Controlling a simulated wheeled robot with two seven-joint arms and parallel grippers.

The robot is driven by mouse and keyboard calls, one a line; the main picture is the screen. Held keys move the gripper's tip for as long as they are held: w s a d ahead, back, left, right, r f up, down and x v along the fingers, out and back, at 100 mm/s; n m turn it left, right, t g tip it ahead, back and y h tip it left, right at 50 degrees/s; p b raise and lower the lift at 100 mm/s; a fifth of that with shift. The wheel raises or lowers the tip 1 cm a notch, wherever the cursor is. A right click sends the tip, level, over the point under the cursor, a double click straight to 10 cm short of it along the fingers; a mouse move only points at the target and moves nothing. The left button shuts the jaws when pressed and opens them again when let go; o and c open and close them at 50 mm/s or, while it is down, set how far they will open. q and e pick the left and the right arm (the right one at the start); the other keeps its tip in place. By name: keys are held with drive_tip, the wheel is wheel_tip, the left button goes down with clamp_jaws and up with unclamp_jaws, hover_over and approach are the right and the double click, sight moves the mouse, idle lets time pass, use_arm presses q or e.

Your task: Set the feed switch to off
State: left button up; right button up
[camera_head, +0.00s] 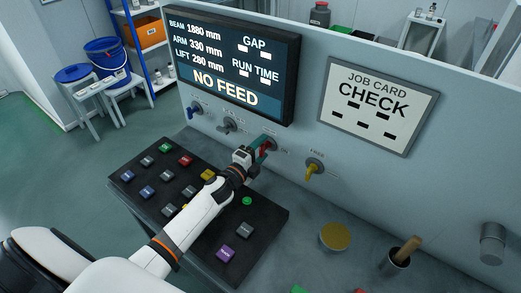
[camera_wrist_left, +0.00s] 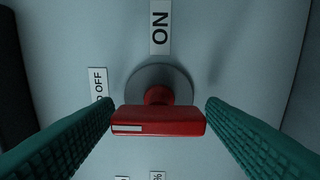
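The feed switch (camera_head: 266,150) is a red handle on a round grey base on the panel. In the left wrist view its red bar (camera_wrist_left: 160,121) lies level, with a white mark at its left end. An ON label (camera_wrist_left: 160,27) is above it, and a partly hidden label ending in OFF (camera_wrist_left: 98,85) is just above its left end. My left gripper (camera_head: 263,144) is at the switch. Its two green fingers flank the bar's ends and appear to touch them. My right gripper is not in view.
The display (camera_head: 232,65) reads NO FEED. A blue switch (camera_head: 194,110) and a grey switch (camera_head: 229,125) are to the left, a yellow switch (camera_head: 313,169) to the right. A button console (camera_head: 268,222) lies below my left arm. A cup (camera_head: 398,257) stands on the ledge.

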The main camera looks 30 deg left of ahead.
use_arm(q)
drive_tip(key=s, duration=0.3)
drive_tip(key=s+a+b, duration=0.1)
drive_tip(key=s, duration=0.3)
drive_tip(key=s+b, duration=0.1)
drive_tip(key=s, duration=0.2)
drive_tip(key=shift+s+a+f, duration=0.1)
drive_tip(key=shift+s+a, duration=0.1)
drive_tip(key=shift+s, duration=0.15)
drive_tip(key=shift+s+a, duration=0.15)
drive_tip(key=shift+s, duration=0.5)
